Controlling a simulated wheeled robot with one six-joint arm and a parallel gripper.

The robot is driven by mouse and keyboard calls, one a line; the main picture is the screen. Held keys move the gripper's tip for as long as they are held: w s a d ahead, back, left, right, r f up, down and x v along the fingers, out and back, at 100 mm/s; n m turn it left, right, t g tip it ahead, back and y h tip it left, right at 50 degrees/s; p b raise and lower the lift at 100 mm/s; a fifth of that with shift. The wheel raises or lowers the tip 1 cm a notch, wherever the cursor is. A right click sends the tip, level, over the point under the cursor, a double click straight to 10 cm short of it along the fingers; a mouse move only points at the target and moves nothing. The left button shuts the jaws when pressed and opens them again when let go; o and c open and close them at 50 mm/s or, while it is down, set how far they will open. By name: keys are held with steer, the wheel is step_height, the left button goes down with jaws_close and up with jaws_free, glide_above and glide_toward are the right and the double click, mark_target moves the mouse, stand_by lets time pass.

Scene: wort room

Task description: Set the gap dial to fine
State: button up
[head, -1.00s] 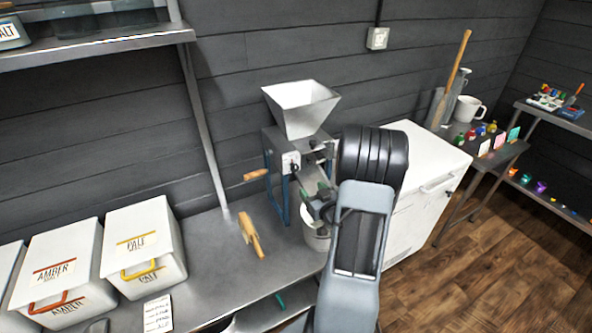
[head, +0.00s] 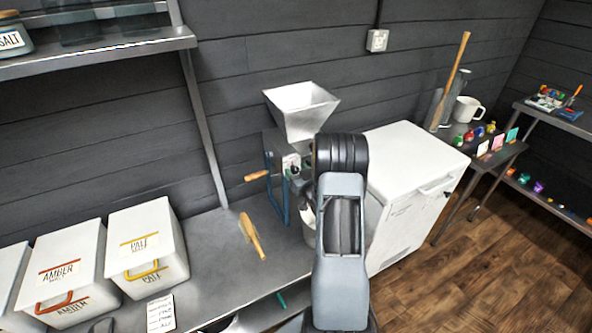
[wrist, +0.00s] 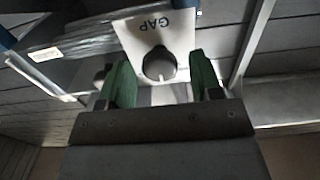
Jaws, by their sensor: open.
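The gap dial (wrist: 159,64) is a round dark knob on a white plate (wrist: 163,33) marked GAP, which looks upside down in the wrist view. A pale pointer line shows on the knob's lower edge. I cannot read any fine or coarse marks. My gripper (wrist: 162,76) is open, with one green finger on each side of the knob. Whether either finger touches it I cannot tell. In the head view the white plate (head: 290,161) sits on the front of the mill (head: 277,150), below its hopper (head: 301,108). My arm hides part of the mill there.
A wooden crank handle (head: 256,175) sticks out left of the mill. A wooden-handled tool (head: 251,236) lies on the steel bench (head: 213,262). White AMBER (head: 60,272) and PALE (head: 145,246) bins stand left. A white chest (head: 408,160) stands right of the mill.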

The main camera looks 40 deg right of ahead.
steer(key=shift+w, duration=0.4)
steer(key=c, duration=0.9)
